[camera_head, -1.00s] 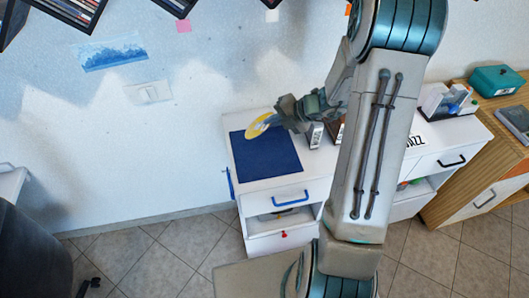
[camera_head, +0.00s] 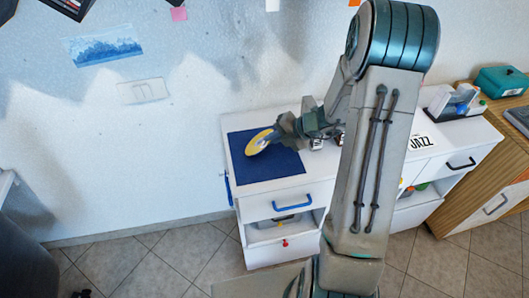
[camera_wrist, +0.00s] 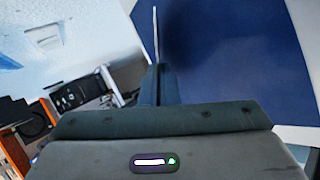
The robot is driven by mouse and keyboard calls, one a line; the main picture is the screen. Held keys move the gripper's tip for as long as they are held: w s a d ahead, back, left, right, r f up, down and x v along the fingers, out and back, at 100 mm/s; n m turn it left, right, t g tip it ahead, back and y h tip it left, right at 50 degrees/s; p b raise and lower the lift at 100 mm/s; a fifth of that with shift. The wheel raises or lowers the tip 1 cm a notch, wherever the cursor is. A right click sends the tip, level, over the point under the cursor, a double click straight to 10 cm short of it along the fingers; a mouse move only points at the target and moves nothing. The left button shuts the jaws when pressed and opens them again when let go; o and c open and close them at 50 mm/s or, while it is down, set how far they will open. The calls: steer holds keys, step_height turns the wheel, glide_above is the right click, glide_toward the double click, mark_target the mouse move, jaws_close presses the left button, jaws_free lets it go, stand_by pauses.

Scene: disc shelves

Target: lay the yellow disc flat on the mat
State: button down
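The yellow disc (camera_head: 257,143) has a pale centre and is tilted, its face partly toward the head camera. My gripper (camera_head: 275,134) is shut on the disc's right edge. The dark blue mat (camera_head: 285,170) lies on the left end of the white cabinet top, and the disc overlaps its middle in the head view. In the wrist view the disc (camera_wrist: 155,32) shows edge-on as a thin pale line beyond the fingers of my gripper (camera_wrist: 159,72), beside the mat (camera_wrist: 240,60). I cannot tell whether the disc touches the mat.
The white cabinet (camera_head: 240,205) has a blue-handled drawer and stands against the wall. Small dark items (camera_head: 317,144) stand right of the mat, partly behind my arm. A JAZZ label (camera_head: 421,142) and a desk organizer (camera_head: 455,100) are further right.

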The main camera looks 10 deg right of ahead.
steer(key=c, duration=1.8)
jaws_free()
steer(key=shift+c, duration=0.2)
steer(key=shift+r, duration=0.1)
steer(key=p+v, duration=0.6)
steer(key=v, duration=0.2)
steer(key=shift+p, duration=0.3)
step_height(320, 180, up, 8)
steer(key=s+d+p, duration=0.1)
steer(key=d+p, duration=0.1)
steer(key=p, duration=0.3)
steer(key=shift+s+p, duration=0.2)
steer(key=shift+p, duration=0.15)
